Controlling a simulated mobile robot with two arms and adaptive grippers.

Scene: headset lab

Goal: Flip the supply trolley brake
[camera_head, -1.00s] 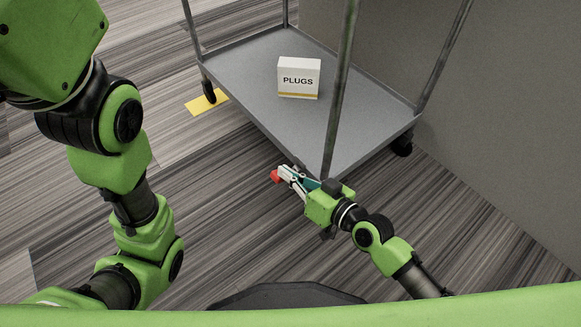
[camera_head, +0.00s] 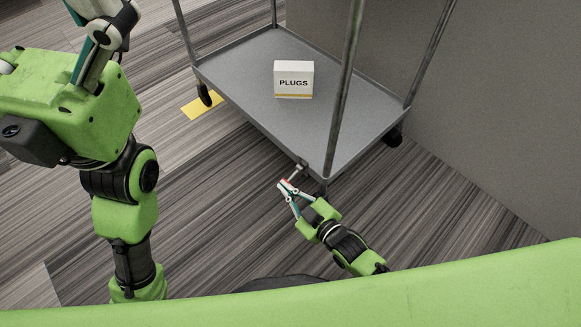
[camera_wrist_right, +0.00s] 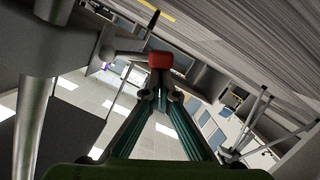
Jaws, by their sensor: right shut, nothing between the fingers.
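The supply trolley (camera_head: 240,95) is a grey shelf on posts and dark castors. Its brake is a short grey lever (camera_head: 297,171) with a red tip at the trolley's near corner. The red tip (camera_wrist_right: 170,61) and grey lever (camera_wrist_right: 125,47) show clearly in the right wrist view. My right gripper (camera_head: 286,183) is shut and empty, its tips right at the red tip; I cannot tell whether they touch. Its fingers also show in the wrist view (camera_wrist_right: 158,95), just short of the knob. My left gripper (camera_head: 103,38) is raised at the upper left, partly cut off; its jaws are unclear.
A white PLUGS box (camera_head: 293,80) stands on the trolley shelf. A yellow floor mark (camera_head: 202,107) lies by the left castor. A grey wall panel (camera_head: 480,120) stands behind and right of the trolley. The striped floor (camera_head: 210,200) in front is clear.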

